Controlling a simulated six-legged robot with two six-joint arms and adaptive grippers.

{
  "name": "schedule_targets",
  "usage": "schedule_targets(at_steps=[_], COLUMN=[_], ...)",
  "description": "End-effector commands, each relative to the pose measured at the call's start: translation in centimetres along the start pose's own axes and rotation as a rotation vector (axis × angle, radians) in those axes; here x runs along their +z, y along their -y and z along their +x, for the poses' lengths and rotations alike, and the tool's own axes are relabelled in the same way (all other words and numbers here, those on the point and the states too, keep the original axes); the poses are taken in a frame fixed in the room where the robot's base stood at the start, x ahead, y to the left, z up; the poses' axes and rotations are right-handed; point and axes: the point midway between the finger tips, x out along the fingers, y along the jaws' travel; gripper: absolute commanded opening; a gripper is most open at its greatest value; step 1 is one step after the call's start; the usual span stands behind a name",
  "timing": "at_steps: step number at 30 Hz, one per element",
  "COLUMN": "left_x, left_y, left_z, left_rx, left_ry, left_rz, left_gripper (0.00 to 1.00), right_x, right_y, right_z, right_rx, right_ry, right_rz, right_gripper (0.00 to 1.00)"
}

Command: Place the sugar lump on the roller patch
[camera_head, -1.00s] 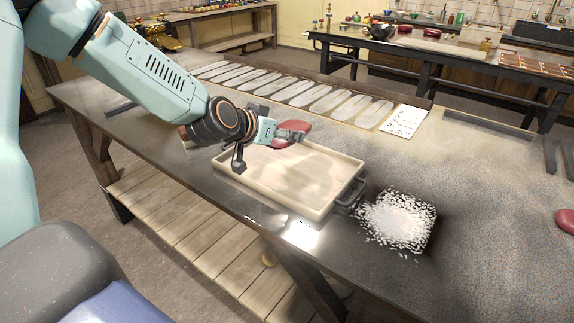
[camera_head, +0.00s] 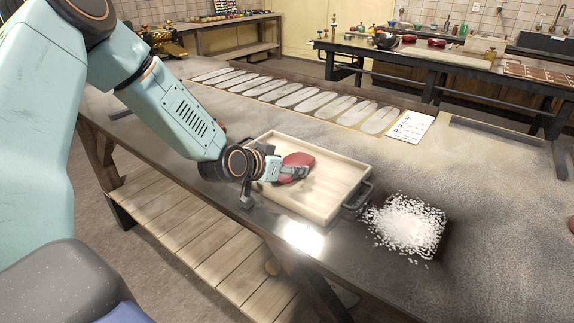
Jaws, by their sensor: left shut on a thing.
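A glossy red lump (camera_head: 298,161), which looks like the sugar lump, is over the left part of a pale wooden tray (camera_head: 343,190). My left gripper (camera_head: 297,173) is shut on the lump at its near side. I cannot tell whether the lump touches the tray floor. A dark square with a heap of white grains (camera_head: 408,226) lies on the table to the right of the tray; I cannot tell if it is the roller patch. My right gripper is not in view.
The tray has a dark handle (camera_head: 357,196) on its right. A row of oval pale plates (camera_head: 300,97) and a white card (camera_head: 411,127) lie along the back of the table (camera_head: 480,190). Part of another red thing (camera_head: 571,224) shows at the right edge. The right tabletop is mostly clear.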

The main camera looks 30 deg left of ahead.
Motion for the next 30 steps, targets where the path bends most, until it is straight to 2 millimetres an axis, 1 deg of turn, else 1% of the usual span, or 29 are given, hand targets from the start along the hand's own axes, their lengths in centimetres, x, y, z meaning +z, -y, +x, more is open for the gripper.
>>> schedule_targets(at_steps=[3,4,12,21,25,30], left_x=[0.4,0.4,0.3,0.3,0.3,0.0], left_y=[0.0,0.0,0.0,0.0,0.0,0.0], left_z=[0.2,0.2,0.2,0.2,0.2,-2.0], left_rx=[0.0,0.0,0.0,0.0,0.0,0.0], left_ry=[-0.001,0.001,0.001,0.0,-0.002,-0.001], left_rz=[0.001,0.0,0.0,0.0,-0.001,-0.009], left_gripper=[0.3,0.7,0.92,0.92,0.92,0.92], right_x=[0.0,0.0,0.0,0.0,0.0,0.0], right_y=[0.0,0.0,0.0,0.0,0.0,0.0], right_z=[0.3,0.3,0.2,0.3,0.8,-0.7], right_rx=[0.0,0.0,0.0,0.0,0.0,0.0], right_ry=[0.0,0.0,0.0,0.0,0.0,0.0], right_rz=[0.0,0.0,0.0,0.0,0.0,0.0], right_gripper=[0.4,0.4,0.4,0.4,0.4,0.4])
